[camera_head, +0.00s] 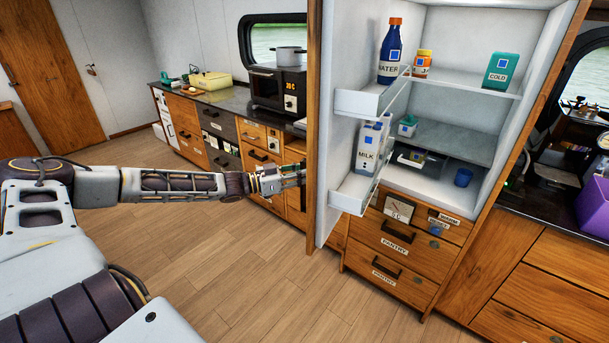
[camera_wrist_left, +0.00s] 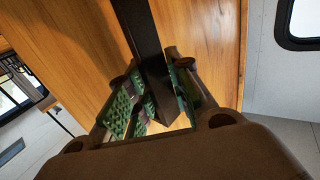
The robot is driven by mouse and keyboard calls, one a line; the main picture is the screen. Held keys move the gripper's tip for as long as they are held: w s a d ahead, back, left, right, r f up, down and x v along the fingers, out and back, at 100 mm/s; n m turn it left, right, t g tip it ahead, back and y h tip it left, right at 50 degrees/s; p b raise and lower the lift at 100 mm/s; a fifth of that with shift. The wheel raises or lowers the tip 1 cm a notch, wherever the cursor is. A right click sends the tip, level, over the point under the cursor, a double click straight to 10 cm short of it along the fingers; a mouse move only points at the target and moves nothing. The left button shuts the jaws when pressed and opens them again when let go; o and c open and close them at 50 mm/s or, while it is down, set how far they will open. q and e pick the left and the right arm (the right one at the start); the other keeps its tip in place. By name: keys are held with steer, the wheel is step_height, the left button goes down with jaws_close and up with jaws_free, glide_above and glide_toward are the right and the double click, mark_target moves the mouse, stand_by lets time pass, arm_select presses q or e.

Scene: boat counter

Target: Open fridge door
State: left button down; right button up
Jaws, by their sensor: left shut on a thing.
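The fridge door (camera_head: 316,120) stands open in the head view, seen nearly edge-on, with its white inner side and door shelves facing right. The fridge interior (camera_head: 470,110) is exposed, with shelves and food items. My left gripper (camera_head: 302,174) is at the outer, wooden side of the door. In the left wrist view, my left gripper (camera_wrist_left: 160,108) is shut on the dark door handle (camera_wrist_left: 142,40), a straight bar in front of the wooden door face (camera_wrist_left: 205,40). The handle is hidden in the head view. My right gripper is not in view.
A blue water bottle (camera_head: 389,52) and a milk carton (camera_head: 368,148) stand in the door shelves. Wooden drawers (camera_head: 395,240) are below the fridge. A counter (camera_head: 225,97) with a microwave (camera_head: 277,88) runs behind the door. The wooden floor (camera_head: 225,265) in front is clear.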

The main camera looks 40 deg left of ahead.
arm_select(q)
steer(key=shift+f, duration=0.15)
steer(key=c, duration=1.2)
jaws_free()
steer(key=shift+c, duration=0.2)
steer(key=shift+s, duration=0.3)
steer(key=v, duration=1.1)
steer(key=shift+a, duration=0.25)
